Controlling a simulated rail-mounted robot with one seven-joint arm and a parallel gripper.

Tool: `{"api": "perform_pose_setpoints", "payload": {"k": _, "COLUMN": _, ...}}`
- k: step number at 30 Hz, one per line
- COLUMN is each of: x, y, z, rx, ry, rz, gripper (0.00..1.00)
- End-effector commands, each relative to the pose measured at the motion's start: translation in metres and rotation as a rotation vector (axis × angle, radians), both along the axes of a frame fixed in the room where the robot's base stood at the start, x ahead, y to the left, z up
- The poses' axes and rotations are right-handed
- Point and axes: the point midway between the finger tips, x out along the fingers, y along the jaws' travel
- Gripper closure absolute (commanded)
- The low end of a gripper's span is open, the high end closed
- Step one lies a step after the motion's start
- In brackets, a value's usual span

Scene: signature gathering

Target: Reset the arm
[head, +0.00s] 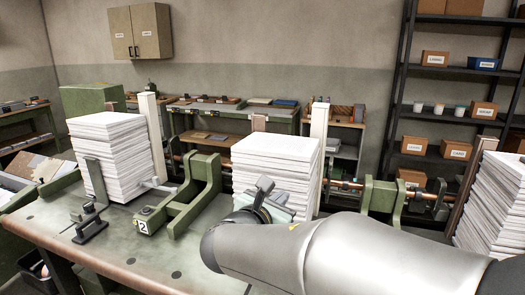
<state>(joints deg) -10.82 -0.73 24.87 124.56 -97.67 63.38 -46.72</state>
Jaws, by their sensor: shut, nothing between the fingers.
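My arm reaches in from the lower right, its grey-white links covering the lower right of the head view. My gripper (264,188), small and dark, shows just beyond the wrist, in front of the middle stack of white paper (272,158). It looks shut and holds nothing that I can see; the wrist hides part of it. I cannot tell whether it touches the stack. A left paper stack (112,155) stands upright on the grey-green worktable (110,262). A right paper stack (498,205) is partly cut off by the picture edge.
A green bracket (188,205) marked 2 and a black clamp (91,222) stand on the table. Another green bracket (382,198) and a copper-coloured rod (342,184) lie behind my arm. Benches and a shelf rack (398,95) line the back. The table's front left is mostly clear.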

Motion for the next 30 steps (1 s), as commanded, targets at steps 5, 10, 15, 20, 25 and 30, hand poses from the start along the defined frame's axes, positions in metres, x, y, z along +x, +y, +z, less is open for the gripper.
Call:
{"api": "perform_pose_setpoints", "payload": {"k": 5, "x": -0.062, "y": -0.099, "z": -0.064, "rx": 0.466, "ry": 0.058, "rz": -0.430, "gripper": 1.00}}
{"api": "perform_pose_setpoints", "payload": {"k": 10, "x": -0.152, "y": -0.145, "z": -0.133, "rx": 1.009, "ry": 0.001, "rz": -0.973, "gripper": 1.00}}
{"api": "perform_pose_setpoints", "payload": {"k": 15, "x": -0.218, "y": -0.135, "z": -0.176, "rx": 1.473, "ry": -0.137, "rz": -1.491, "gripper": 1.00}}
{"api": "perform_pose_setpoints", "payload": {"k": 20, "x": -0.242, "y": -0.115, "z": -0.189, "rx": 1.724, "ry": -0.242, "rz": -1.807, "gripper": 1.00}}
{"api": "perform_pose_setpoints", "payload": {"k": 25, "x": -0.248, "y": -0.106, "z": -0.192, "rx": 1.805, "ry": -0.281, "rz": -1.920, "gripper": 1.00}}
{"api": "perform_pose_setpoints", "payload": {"k": 30, "x": -0.248, "y": -0.105, "z": -0.192, "rx": 1.805, "ry": -0.279, "rz": -1.920, "gripper": 1.00}}
